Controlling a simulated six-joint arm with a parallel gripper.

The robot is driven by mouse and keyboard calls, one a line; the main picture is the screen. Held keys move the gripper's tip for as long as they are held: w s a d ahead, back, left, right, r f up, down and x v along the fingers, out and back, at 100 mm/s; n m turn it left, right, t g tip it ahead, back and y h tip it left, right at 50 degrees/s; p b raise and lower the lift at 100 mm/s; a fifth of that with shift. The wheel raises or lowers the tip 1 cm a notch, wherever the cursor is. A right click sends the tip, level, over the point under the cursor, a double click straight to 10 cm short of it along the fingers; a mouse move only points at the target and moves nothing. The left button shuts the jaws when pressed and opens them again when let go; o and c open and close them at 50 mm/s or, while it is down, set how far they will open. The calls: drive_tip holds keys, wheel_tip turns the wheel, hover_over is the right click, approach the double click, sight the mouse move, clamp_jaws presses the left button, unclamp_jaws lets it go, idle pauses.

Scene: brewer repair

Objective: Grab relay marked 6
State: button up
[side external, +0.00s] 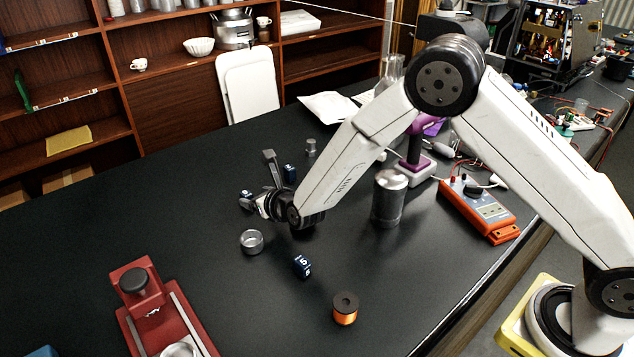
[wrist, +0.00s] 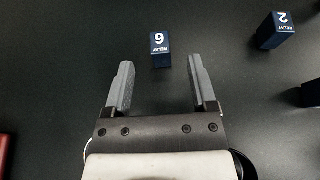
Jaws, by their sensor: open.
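The relay marked 6 (side external: 246,201) is a small dark blue block with a white 6 and the word RELAY. In the wrist view this relay (wrist: 160,46) lies just ahead of the fingertips, centred between them and not gripped. My gripper (wrist: 160,68) is open and empty, with a grey finger on each side. In the side view my gripper (side external: 268,187) is low over the black table beside the block that seems to be relay 6, whose marking I cannot read there.
Relay 2 (wrist: 275,32) lies right of relay 6. Another dark block (wrist: 311,94) is cut by the right edge. Relay 5 (side external: 302,265), a metal cup (side external: 252,241), an orange spool (side external: 345,309), a metal canister (side external: 388,200) and a red stand (side external: 143,290) surround my arm.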

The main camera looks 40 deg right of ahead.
sight(247, 193)
drive_tip(key=shift+x, duration=1.8)
clamp_jaws()
